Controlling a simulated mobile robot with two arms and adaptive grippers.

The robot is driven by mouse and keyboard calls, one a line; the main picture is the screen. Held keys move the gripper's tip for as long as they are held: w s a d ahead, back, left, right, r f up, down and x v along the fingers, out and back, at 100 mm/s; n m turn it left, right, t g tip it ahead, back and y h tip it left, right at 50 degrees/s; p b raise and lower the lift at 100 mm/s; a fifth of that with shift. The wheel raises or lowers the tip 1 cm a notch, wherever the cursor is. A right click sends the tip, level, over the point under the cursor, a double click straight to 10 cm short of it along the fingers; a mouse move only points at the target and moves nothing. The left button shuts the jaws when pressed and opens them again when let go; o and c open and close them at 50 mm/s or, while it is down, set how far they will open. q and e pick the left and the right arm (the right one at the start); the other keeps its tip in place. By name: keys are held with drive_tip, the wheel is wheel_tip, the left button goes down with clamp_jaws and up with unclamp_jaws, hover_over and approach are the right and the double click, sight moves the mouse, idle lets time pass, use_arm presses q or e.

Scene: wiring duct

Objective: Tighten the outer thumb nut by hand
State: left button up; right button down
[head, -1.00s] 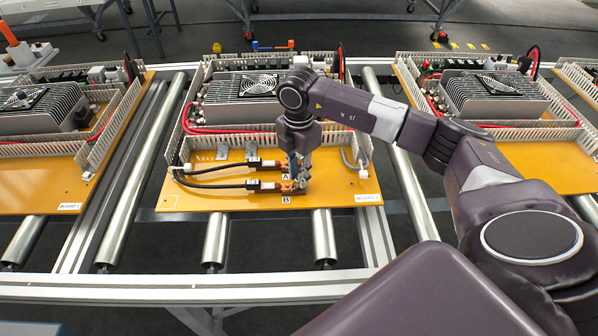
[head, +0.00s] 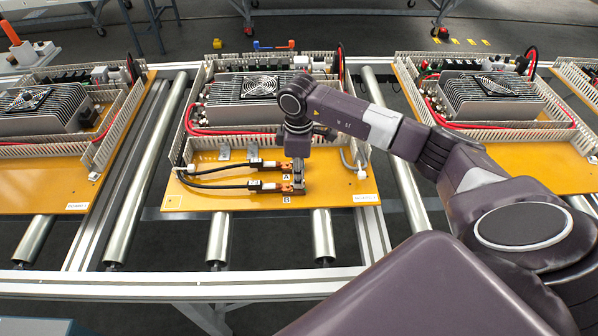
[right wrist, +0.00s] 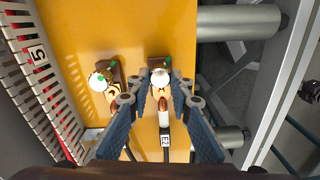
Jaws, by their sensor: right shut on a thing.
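My right gripper (head: 298,190) points down over the front of the middle board, at the cable ends by labels A and B. In the right wrist view, the fingers of my right gripper (right wrist: 160,88) close in from both sides on the outer thumb nut (right wrist: 160,77), a pale round knob with a green mark. The exact contact is hard to see. The inner thumb nut (right wrist: 98,82), similar and also green-marked, stands apart to the left. A copper cable lug (right wrist: 163,104) runs between the fingers to the outer terminal. My left gripper is not in view.
The yellow board (head: 190,201) rests on a roller conveyor (head: 218,240). A slotted wiring duct (right wrist: 35,75) and a heatsink with fan (head: 262,88) stand behind the terminals. Two black cables (head: 215,185) loop in from the left.

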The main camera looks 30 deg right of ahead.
drive_tip(key=shift+w+d+r+m, duration=0.1)
drive_tip(key=shift+w+r+m, duration=0.25)
drive_tip(key=shift+m, duration=0.25)
drive_tip(key=c, duration=1.7)
unclamp_jaws()
drive_tip(key=shift+s, duration=0.1)
drive_tip(key=shift+c, duration=0.2)
drive_tip(key=shift+s+f, duration=0.1)
drive_tip(key=shift+f, duration=0.05)
wheel_tip(320, 180, up, 12)
